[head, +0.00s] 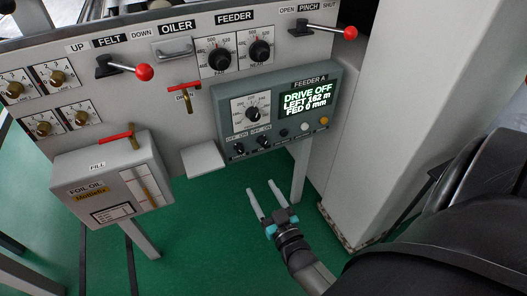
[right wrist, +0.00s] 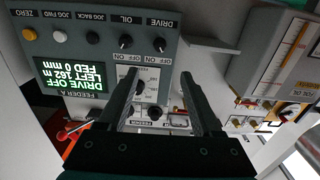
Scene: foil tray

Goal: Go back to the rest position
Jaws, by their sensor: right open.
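My right gripper (head: 268,196) is open and empty in the head view. It is below the feeder control box (head: 232,104), over the green floor, and its fingers point up toward the panel. The right wrist view shows its two dark fingers (right wrist: 153,85) apart, with the feeder box (right wrist: 163,60) upside down beyond them. No object is between the fingers. The feeder screen (head: 307,99) reads DRIVE OFF, LEFT 162 m, FED 0 mm. My left gripper is not in either view.
A foil oil box (head: 150,160) with a red-handled valve (head: 118,136) stands at the left. Levers with red knobs (head: 144,72) (head: 350,33) stick out of the panel. A white column (head: 375,130) stands at the right. Green floor (head: 215,240) is free below the panel.

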